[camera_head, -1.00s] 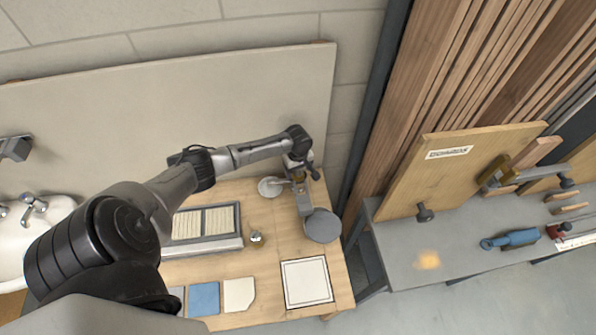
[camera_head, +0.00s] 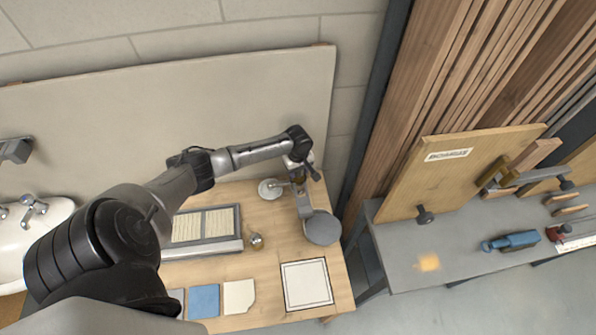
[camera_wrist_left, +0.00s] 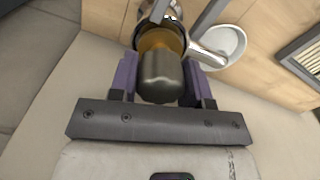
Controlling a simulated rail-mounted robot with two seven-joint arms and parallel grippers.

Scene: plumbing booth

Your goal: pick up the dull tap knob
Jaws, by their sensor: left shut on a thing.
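The dull tap knob (camera_wrist_left: 160,76) is a dark grey, rounded cap in the left wrist view. A brass-coloured part shows directly behind it, with a shiny metal tap body beyond. The knob appears to be on that tap. My left gripper (camera_wrist_left: 160,88) is shut on the knob, with a finger on each side. In the head view my left gripper (camera_head: 300,168) is at the back right of the wooden table, and the knob is mostly hidden by it. My right gripper is not in view.
A grey disc (camera_head: 322,228) on a grey bar and a round white dish (camera_head: 269,188) are close to the gripper. A small metal fitting (camera_head: 256,240), a framed tray (camera_head: 238,222) and a white tile (camera_head: 306,284) are on the table. A board (camera_head: 290,90) stands behind.

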